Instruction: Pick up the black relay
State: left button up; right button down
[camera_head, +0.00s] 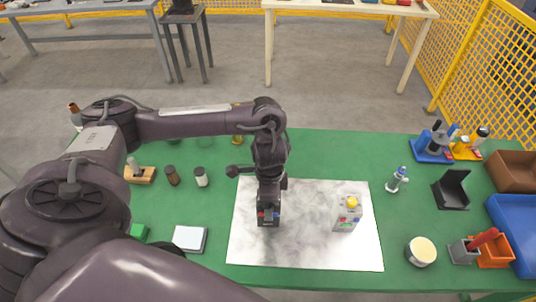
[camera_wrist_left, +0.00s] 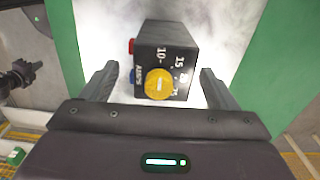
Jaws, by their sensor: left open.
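The black relay (camera_head: 268,215), a dark box with red and blue buttons, stands on the white marbled sheet (camera_head: 305,256). My left gripper (camera_head: 268,188) is directly above it and hides its top in the head view. In the left wrist view the black relay (camera_wrist_left: 165,48) shows a yellow dial and white numbers. The open fingers of my left gripper (camera_wrist_left: 158,78) lie on either side of its dial end, with a visible gap on each side. My right gripper does not show.
A light grey relay (camera_head: 347,214) with a yellow dial stands to the right on the sheet. A round tin (camera_head: 420,252), a black stand (camera_head: 453,190), a small figure-like part (camera_head: 397,180) and bins (camera_head: 515,172) are further right. Small jars (camera_head: 201,177) and a white square (camera_head: 189,239) are left.

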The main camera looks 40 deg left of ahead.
pick_arm(q)
jog(key=f, duration=0.3)
jog(key=shift+w+a+f, duration=0.1)
jog(key=shift+a+f, duration=0.1)
jog(key=shift+f, duration=0.35)
jog(key=c, duration=1.3)
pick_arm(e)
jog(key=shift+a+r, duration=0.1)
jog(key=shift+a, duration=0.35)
pick_arm(q)
jog(key=shift+w, duration=0.1)
